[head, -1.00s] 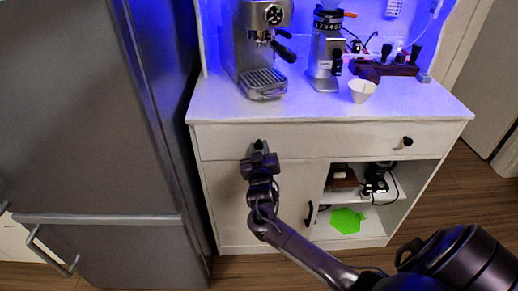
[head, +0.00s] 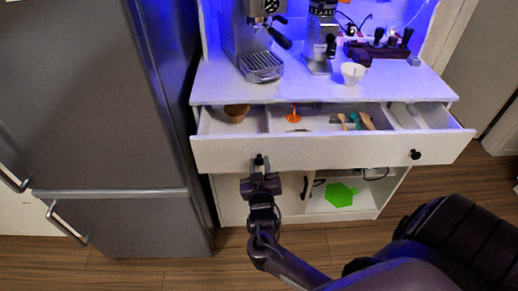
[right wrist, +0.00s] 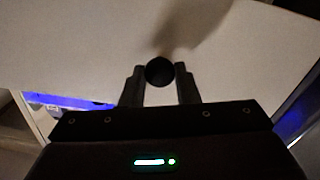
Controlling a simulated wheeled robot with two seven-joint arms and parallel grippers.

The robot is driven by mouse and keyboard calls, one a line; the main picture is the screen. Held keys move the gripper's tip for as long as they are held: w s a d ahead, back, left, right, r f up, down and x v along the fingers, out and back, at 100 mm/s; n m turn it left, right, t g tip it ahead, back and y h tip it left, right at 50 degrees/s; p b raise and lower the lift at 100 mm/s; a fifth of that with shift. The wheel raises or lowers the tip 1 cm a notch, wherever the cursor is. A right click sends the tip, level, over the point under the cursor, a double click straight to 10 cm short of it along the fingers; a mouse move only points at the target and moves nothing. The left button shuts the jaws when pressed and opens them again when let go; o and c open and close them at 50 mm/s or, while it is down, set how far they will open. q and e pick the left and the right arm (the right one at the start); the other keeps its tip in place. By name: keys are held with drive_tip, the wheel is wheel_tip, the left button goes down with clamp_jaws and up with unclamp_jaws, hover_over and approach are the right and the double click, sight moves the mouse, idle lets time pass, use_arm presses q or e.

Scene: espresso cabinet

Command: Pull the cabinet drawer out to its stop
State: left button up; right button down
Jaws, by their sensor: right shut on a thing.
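The white cabinet drawer (head: 335,151) stands well open at the front of the cabinet, with its inside showing. It has two black knobs; the right knob (head: 415,154) is free. My right gripper (head: 259,168) is at the left knob (head: 259,160) and shut on it. In the right wrist view, the round black knob (right wrist: 159,71) sits between the two fingers of the right gripper (right wrist: 160,84), against the white drawer front. My left gripper is not in view. I cannot tell whether the drawer is at its stop.
The drawer holds a brown bowl (head: 237,112), an orange item (head: 294,115) and several small utensils (head: 356,121). On the countertop stand an espresso machine (head: 258,40), a grinder (head: 320,40) and a white cup (head: 353,73). A grey fridge (head: 95,110) stands close on the left.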

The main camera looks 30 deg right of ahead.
drive_tip(key=p+v, duration=0.4)
drive_tip(key=v, duration=1.3)
drive_tip(key=shift+s+f, duration=0.15)
drive_tip(key=shift+s, duration=0.1)
drive_tip(key=c, duration=1.5)
unclamp_jaws()
drive_tip(key=o, duration=0.4)
drive_tip(key=shift+s+a, duration=0.1)
